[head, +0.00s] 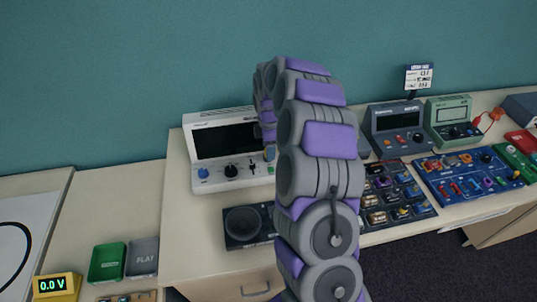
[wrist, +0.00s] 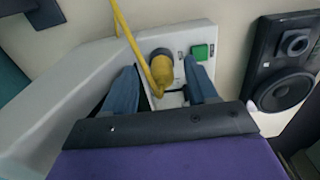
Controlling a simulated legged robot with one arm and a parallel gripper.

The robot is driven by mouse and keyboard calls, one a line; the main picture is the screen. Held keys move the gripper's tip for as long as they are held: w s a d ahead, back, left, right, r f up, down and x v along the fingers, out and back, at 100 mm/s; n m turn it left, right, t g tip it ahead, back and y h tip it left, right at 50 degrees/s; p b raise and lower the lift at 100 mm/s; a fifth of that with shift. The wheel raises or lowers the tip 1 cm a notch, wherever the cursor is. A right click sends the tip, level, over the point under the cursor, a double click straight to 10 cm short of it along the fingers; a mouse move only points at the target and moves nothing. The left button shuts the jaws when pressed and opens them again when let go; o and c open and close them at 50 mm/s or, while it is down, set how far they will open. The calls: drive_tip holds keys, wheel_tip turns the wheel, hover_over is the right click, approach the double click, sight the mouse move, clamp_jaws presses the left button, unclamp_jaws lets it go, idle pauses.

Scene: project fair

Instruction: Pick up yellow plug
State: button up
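The yellow plug (wrist: 161,66) sits in a light grey panel in the wrist view, with a yellow cable (wrist: 124,28) looping from it up to the top edge. My gripper (wrist: 160,72) is open, with one blue-grey finger on each side of the plug. Gaps show between the fingers and the plug, so I see no grip on it. In the head view my arm covers the middle, and the plug and my gripper cannot be made out clearly there.
A green square button (wrist: 199,52) is just right of the plug. A dark speaker (wrist: 283,80) lies further right. In the head view, a white instrument with a dark screen (head: 227,142) stands behind the speaker. Meters and a blue circuit board (head: 470,180) crowd the right side.

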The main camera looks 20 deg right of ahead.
drive_tip(key=shift+a, duration=0.2)
drive_tip(key=c, duration=0.6)
clamp_jaws()
drive_tip(key=shift+r, duration=0.1)
drive_tip(key=shift+r+p, duration=0.55)
drive_tip(key=shift+r, duration=1)
drive_tip(key=shift+s+r, duration=0.15)
drive_tip(key=shift+r, duration=0.15)
drive_tip(key=shift+s+a, duration=0.15)
drive_tip(key=shift+s, duration=0.4)
drive_tip(key=shift+s+a, duration=0.15)
drive_tip(key=shift+s, duration=0.35)
drive_tip(key=s+a+r+p, duration=0.1)
drive_tip(key=s+a, duration=0.3)
drive_tip(key=s, duration=0.8)
drive_tip(key=shift+s+p, duration=0.35)
drive_tip(key=shift+p, duration=0.35)
